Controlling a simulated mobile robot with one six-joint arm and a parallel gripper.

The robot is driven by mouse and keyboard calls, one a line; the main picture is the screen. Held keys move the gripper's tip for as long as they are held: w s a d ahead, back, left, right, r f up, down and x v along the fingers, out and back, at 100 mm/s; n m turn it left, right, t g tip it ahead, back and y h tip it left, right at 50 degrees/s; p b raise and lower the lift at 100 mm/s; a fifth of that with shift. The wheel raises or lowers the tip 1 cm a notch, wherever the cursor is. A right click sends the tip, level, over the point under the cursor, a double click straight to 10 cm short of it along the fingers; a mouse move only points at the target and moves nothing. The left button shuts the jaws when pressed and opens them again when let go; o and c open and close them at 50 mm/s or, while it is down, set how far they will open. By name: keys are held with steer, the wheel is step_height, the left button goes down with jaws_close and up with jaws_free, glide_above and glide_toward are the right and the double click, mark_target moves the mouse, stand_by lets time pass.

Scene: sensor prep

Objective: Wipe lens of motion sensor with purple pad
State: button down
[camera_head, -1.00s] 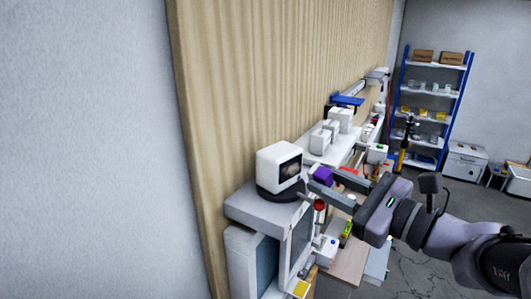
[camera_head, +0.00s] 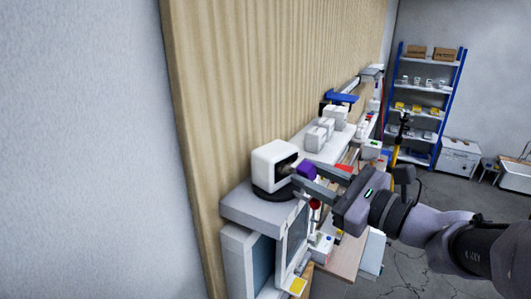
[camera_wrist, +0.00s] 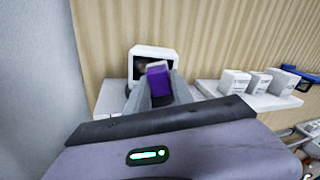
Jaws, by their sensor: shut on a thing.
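The motion sensor (camera_head: 272,165) is a white rounded box with a dark front face, standing on a round black base on a grey cabinet top. It also shows in the wrist view (camera_wrist: 151,52), behind the pad. My gripper (camera_head: 300,175) is shut on the purple pad (camera_head: 305,169) and holds it right in front of the sensor's dark face. In the wrist view the purple pad (camera_wrist: 159,82) stands upright between the fingers and covers part of that face. The lens is mostly hidden, and I cannot tell whether the pad touches it.
The grey cabinet top (camera_head: 240,207) carries the sensor, with a corrugated tan wall (camera_head: 270,80) close behind. White boxes (camera_head: 322,130) stand on a white shelf to the right. A blue-framed rack (camera_head: 425,95) is far back. Small items crowd the bench below my gripper.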

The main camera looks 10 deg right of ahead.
steer(key=shift+w+a, duration=0.45)
steer(key=shift+w, duration=0.15)
steer(key=shift+s+a, duration=0.9)
steer(key=shift+w+d+b, duration=0.35)
steer(key=shift+w+d, duration=0.6)
steer(key=shift+s+a, duration=0.85)
steer(key=shift+a, duration=0.2)
steer(key=shift+w+d, duration=0.8)
steer(key=shift+d, duration=0.25)
steer(key=shift+s+a+b, duration=0.4)
steer(key=shift+s+a, duration=0.45)
steer(key=shift+a, duration=0.15)
steer(key=shift+w+d, duration=0.9)
steer(key=shift+d, duration=0.15)
